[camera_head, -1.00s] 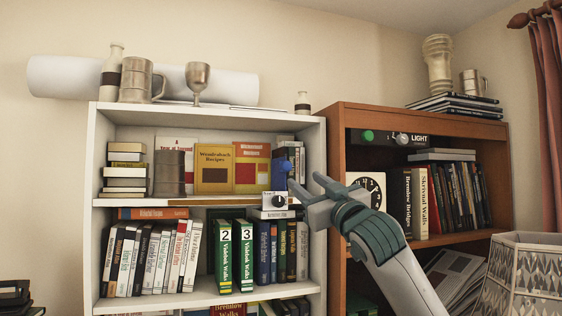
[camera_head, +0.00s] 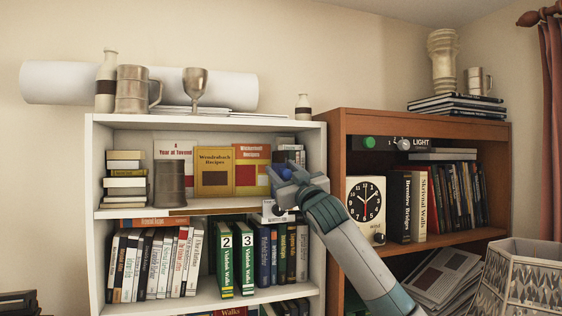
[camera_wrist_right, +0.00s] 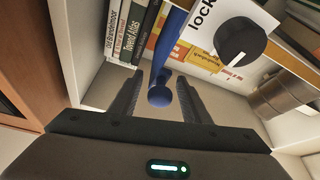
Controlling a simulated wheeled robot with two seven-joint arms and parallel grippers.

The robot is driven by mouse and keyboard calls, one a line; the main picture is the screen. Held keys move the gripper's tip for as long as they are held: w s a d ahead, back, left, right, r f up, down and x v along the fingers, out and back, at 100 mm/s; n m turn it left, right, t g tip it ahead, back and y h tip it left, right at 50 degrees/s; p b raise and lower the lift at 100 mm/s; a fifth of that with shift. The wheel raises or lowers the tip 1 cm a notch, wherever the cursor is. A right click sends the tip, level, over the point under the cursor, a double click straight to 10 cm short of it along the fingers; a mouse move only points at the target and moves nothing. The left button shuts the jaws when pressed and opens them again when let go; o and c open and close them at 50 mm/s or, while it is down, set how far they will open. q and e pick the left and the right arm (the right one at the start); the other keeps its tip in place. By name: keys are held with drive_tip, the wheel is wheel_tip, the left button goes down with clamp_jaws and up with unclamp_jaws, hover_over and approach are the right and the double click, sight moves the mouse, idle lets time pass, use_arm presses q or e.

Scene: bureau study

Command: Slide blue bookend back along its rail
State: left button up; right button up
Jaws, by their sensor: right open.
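The blue bookend (camera_wrist_right: 183,38) stands on the upper shelf of the white bookcase, at the right end of that compartment. In the right wrist view its rounded blue knob (camera_wrist_right: 159,95) sits between the two dark fingers of my right gripper (camera_wrist_right: 160,100), which are open, with a gap on each side. In the head view my right gripper (camera_head: 284,176) reaches into the right side of this shelf and hides most of the bookend. A white lock plate with a black dial (camera_wrist_right: 240,42) is beside the bookend; part of it shows in the head view. My left gripper is not in view.
Books stand close behind the bookend (camera_wrist_right: 135,30). A grey metal tankard (camera_head: 169,184) and stacked books (camera_head: 125,180) are farther left on the shelf. The brown bookcase (camera_head: 336,150) with a clock (camera_head: 365,205) adjoins on the right. A lampshade (camera_head: 520,280) is at the lower right.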

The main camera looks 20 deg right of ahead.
drive_tip(key=shift+w+a+r, duration=0.1)
drive_tip(key=shift+w+r, duration=0.1)
drive_tip(key=shift+w, duration=0.3)
drive_tip(key=shift+c, duration=0.3)
clamp_jaws()
drive_tip(key=shift+a, duration=0.1)
